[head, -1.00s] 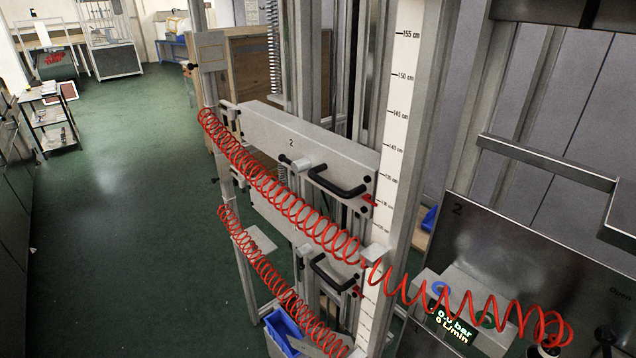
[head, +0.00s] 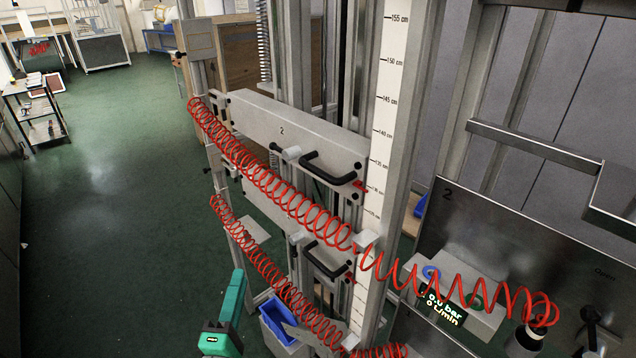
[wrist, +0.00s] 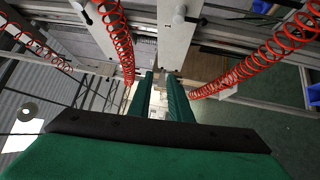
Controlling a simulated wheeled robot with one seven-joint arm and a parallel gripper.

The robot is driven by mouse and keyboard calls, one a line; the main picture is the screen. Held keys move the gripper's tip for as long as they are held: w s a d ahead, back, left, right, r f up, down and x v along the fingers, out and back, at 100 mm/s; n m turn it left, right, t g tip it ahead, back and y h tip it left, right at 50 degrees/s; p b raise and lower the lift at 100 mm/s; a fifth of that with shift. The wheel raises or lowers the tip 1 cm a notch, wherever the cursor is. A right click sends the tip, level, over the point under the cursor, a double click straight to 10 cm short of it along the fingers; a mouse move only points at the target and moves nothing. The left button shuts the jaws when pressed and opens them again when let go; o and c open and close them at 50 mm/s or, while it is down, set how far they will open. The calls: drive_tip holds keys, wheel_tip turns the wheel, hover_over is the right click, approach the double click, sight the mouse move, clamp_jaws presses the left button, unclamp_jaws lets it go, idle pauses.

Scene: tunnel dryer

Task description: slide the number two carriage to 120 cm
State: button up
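The number two carriage (head: 282,131) is a long pale grey beam marked "2" with a black bar handle (head: 328,168) at its right end. Its red pointer (head: 360,186) sits close to the 130 cm mark on the white upright scale (head: 386,100). My gripper (wrist: 160,76) shows in the wrist view as two green fingers with a gap between them, open and empty. A green part of my arm shows low in the head view, below and left of the handle. The gripper is apart from the carriage.
A red coiled hose (head: 270,178) crosses in front of the carriage, and another (head: 265,262) hangs below. A lower carriage with its own black handle (head: 327,258) sits beneath. A control panel (head: 468,230) stands at right. Green floor (head: 110,220) is clear at left.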

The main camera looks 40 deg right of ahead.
drive_tip(key=d+r+m+g+h, duration=0.2)
drive_tip(key=r+g+h, duration=0.1)
drive_tip(key=r, duration=0.4)
drive_tip(key=d+r+m+g+h, duration=0.3)
drive_tip(key=r, duration=0.5)
drive_tip(key=m+g+h, duration=0.1)
drive_tip(key=m+g, duration=0.3)
drive_tip(key=g, duration=0.4)
approach(317, 170)
drive_tip(key=d, duration=0.7)
drive_tip(key=w+d+r, duration=0.1)
drive_tip(key=d, duration=0.2)
drive_tip(key=shift+d, duration=0.2)
drive_tip(key=shift+f, duration=0.1)
clamp_jaws()
